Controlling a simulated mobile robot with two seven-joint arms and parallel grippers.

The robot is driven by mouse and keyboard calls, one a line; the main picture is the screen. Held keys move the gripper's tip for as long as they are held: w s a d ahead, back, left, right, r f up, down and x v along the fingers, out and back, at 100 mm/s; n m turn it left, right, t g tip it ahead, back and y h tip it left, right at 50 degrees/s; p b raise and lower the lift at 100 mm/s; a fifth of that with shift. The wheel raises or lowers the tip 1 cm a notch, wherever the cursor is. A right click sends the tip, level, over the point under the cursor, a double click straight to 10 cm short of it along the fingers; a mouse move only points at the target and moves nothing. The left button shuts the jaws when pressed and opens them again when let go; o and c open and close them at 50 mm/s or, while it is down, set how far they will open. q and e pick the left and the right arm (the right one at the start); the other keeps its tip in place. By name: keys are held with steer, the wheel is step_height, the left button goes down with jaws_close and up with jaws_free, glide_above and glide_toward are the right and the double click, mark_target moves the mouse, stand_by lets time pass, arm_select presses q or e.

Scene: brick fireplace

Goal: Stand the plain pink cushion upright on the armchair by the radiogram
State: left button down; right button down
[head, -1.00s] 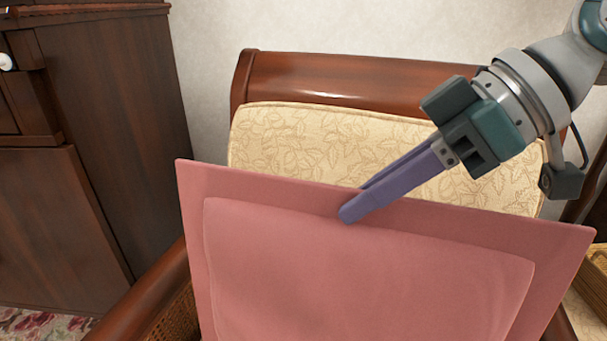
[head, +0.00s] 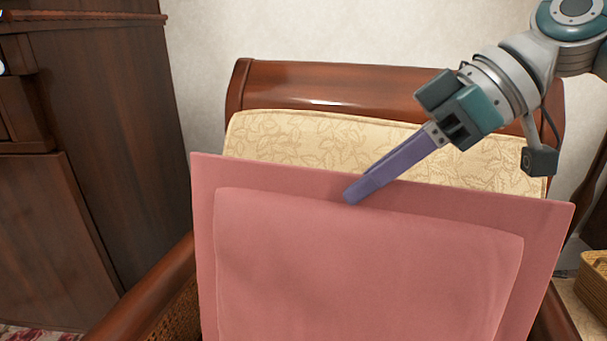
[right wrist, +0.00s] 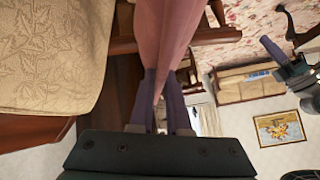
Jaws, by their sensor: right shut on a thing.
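The plain pink cushion (head: 365,270) hangs upright in front of the armchair's cream leaf-patterned back pad (head: 300,140). My right gripper (head: 352,198) is shut on its top edge near the middle. In the right wrist view the cushion (right wrist: 165,35) shows edge-on between the fingers (right wrist: 157,100), with the cream pad (right wrist: 50,55) beside it. The armchair (head: 330,85) has a dark wooden frame. Its seat is hidden behind the cushion, so I cannot tell whether the cushion's bottom edge touches it.
A dark wooden cabinet (head: 100,130) stands close at the left of the armchair. The chair's left armrest (head: 145,285) runs beside the cushion. A wicker basket (head: 594,275) is at the right edge. A plain wall is behind.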

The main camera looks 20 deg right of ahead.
steer(key=shift+w+d+f+b, duration=0.1)
steer(key=shift+w+d+b, duration=0.4)
steer(key=shift+w, duration=0.25)
steer(key=shift+w+d+f+b, duration=0.1)
steer(key=shift+w+d+b, duration=0.3)
steer(key=shift+w+b, duration=0.25)
steer(key=c, duration=0.8)
jaws_free()
step_height(320, 180, up, 10)
steer(key=p, duration=1)
